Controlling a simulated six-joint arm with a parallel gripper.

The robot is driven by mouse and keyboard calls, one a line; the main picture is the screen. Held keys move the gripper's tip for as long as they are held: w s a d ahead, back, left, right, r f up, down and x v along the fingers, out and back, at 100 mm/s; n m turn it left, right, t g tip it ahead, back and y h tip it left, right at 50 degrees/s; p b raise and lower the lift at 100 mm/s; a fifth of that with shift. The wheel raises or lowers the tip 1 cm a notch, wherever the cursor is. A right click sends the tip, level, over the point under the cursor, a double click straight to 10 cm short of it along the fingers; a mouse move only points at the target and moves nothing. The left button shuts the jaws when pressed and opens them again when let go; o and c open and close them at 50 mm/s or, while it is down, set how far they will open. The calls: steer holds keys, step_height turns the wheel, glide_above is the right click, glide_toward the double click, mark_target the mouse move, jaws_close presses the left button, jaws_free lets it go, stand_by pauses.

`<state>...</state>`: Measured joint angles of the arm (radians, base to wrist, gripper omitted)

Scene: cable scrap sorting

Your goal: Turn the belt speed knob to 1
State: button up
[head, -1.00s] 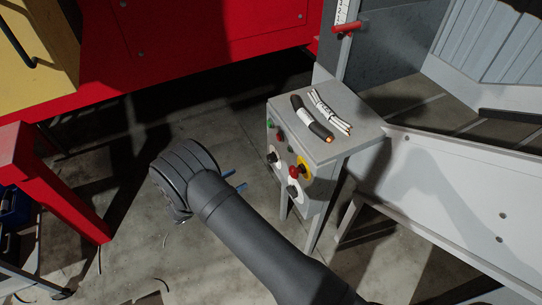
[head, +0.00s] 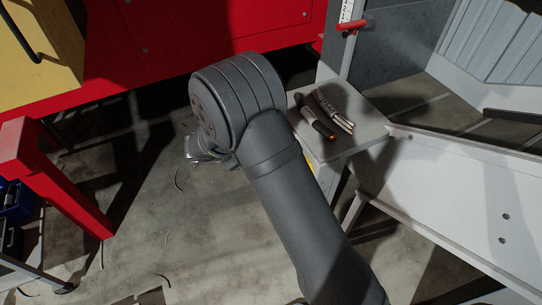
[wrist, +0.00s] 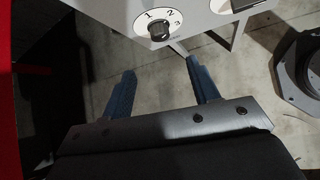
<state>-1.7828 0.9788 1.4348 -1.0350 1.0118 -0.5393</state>
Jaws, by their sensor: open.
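The belt speed knob (wrist: 159,30) is a dark round knob on a white dial (wrist: 143,18) marked 1, 2 and 3, at the top of the wrist view. I cannot tell which number it points to. My gripper (wrist: 160,66) is open and empty, its two blue fingers pointing toward the panel, with the knob ahead of the gap between them and apart from them. In the head view my arm hides the fingers and nearly all of the panel face of the grey control box (head: 358,142).
A black cable (head: 313,116) and a grey cable bundle (head: 334,112) lie on the box top. Part of a second white dial (wrist: 222,6) shows right of the knob. A grey chute (head: 450,190) stands right, a red frame (head: 55,170) left. Open floor lies below.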

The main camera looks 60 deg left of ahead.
steer(key=x, duration=1.4)
steer(key=c, duration=1)
